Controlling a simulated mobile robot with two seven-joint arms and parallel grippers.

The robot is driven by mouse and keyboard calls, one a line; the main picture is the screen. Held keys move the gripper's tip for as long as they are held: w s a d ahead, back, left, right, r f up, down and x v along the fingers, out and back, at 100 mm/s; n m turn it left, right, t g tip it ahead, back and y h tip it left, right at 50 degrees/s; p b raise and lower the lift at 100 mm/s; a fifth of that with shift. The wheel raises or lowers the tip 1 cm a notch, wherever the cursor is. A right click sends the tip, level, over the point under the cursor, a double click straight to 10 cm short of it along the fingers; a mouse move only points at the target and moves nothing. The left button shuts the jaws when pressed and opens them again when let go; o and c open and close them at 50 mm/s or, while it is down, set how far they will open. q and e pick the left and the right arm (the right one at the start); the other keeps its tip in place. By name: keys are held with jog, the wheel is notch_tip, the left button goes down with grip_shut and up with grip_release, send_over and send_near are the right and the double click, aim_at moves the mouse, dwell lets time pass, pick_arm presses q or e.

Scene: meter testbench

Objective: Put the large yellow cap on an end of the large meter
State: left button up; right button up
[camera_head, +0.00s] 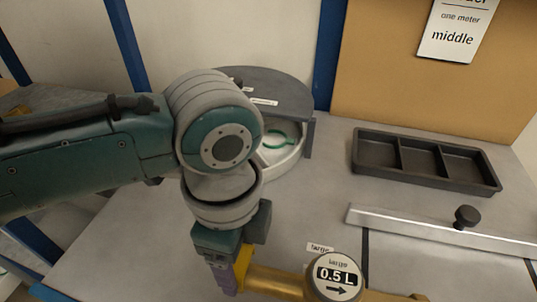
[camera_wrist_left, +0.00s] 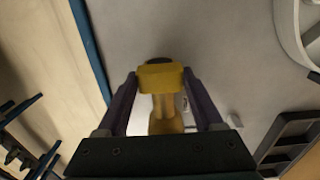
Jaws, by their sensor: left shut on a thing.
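The large meter (camera_head: 278,280) is a brass pipe with a round white dial (camera_head: 338,276) marked "large 0.5 L" and an arrow. It lies at the bottom of the head view, its right part cut off by the frame edge. My left gripper (camera_head: 231,272) is shut on the large yellow cap (camera_head: 243,261) at the pipe's left end. The wrist view shows the cap (camera_wrist_left: 160,76) between the purple fingers, in line with the brass pipe (camera_wrist_left: 165,116). I cannot tell whether the cap is seated or only touching the end. My right gripper is not in view.
A dark tray with three compartments (camera_head: 366,170) stands empty at the right. A metal rail (camera_head: 410,229) with a black knob (camera_head: 466,216) lies in front of it. A round grey-topped holder (camera_head: 306,128) with a white dish stands behind my left arm. The bench (camera_head: 340,200) between them is clear.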

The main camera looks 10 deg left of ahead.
pick_arm(q)
jog(key=shift+f, duration=0.25)
jog(key=shift+f+b, duration=0.55)
jog(key=shift+f, duration=0.15)
jog(key=o, duration=1)
jog(key=shift+r, duration=0.1)
notch_tip(320, 180, up, 7)
jog(key=p, duration=0.8)
